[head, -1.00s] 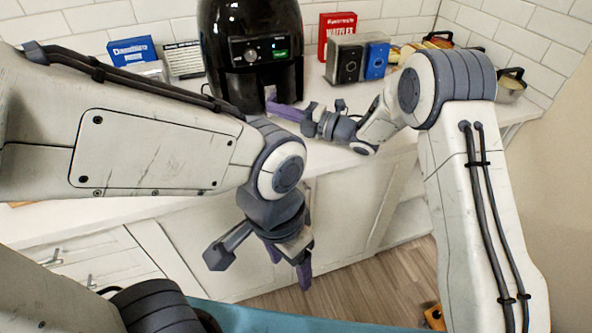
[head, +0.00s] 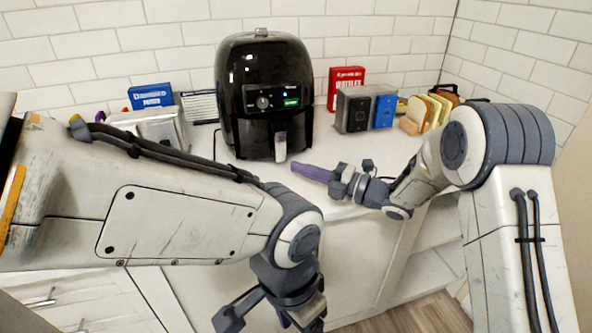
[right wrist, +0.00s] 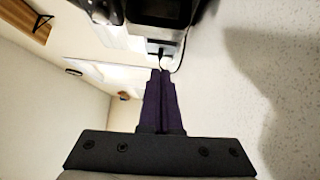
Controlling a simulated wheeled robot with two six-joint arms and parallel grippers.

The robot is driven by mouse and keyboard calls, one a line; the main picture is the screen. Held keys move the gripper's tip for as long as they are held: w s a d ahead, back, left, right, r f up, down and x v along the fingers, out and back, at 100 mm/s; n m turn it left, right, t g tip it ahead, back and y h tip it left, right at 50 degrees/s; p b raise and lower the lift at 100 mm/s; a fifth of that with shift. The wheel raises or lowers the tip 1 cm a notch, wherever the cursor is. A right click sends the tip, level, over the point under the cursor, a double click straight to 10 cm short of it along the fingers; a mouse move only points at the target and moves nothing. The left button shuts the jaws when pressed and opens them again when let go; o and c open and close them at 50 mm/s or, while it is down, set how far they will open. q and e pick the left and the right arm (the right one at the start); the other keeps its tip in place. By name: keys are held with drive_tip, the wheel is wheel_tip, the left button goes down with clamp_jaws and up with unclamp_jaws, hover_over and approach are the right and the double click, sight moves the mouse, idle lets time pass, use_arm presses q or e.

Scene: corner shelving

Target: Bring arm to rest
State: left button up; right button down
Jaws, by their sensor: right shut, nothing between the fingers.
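My right gripper (head: 312,172) reaches in over the white counter, in front of the black air fryer (head: 264,95). Its purple fingers are together and empty, pointing left toward the fryer's handle, apart from it. In the right wrist view the shut fingers (right wrist: 160,100) show at the middle, with the dark fryer at the top. My left arm crosses the left half of the head view. The left gripper hangs down in front of the cabinet at the bottom edge, its fingers partly cut off, so its opening is unclear.
On the counter (head: 350,150) stand a blue box (head: 151,95), a red box (head: 345,86), a black-and-silver box (head: 355,110), a smaller blue box (head: 385,110) and bread slices (head: 428,110) in a rack. Tiled walls close the back and right. White cabinets are below.

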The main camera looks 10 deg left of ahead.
drive_tip(key=v, duration=0.5)
drive_tip(key=shift+d+b, duration=0.3)
drive_tip(key=shift+d, duration=0.05)
drive_tip(key=shift+s+d+r, duration=0.1)
drive_tip(key=shift+s+d, duration=0.1)
drive_tip(key=shift+d, duration=0.25)
drive_tip(key=r+m+t+h, duration=0.1)
drive_tip(key=w+a+m+t+h+p, duration=0.1)
drive_tip(key=m, duration=0.1)
drive_tip(key=w+r+m+t+h+p, duration=0.1)
drive_tip(key=m, duration=0.1)
drive_tip(key=shift+a+r+h, duration=0.3)
drive_tip(key=shift+h, duration=0.1)
drive_tip(key=s+d+m+g+h+p, duration=0.2)
drive_tip(key=s+m, duration=0.5)
drive_tip(key=s, duration=0.4)
drive_tip(key=s+d+r+m+g+h+p, duration=0.1)
drive_tip(key=s+d+m+g+h+p, duration=0.2)
drive_tip(key=s, duration=0.9)
drive_tip(key=s+d+m+g+h+p, duration=0.3)
drive_tip(key=s+d+m+h, duration=0.2)
drive_tip(key=s+m, duration=0.6)
drive_tip(key=h, duration=0.2)
drive_tip(key=shift+s+d+r+h, duration=0.2)
drive_tip(key=shift+d+r+h, duration=0.1)
drive_tip(key=shift+d+h, duration=0.1)
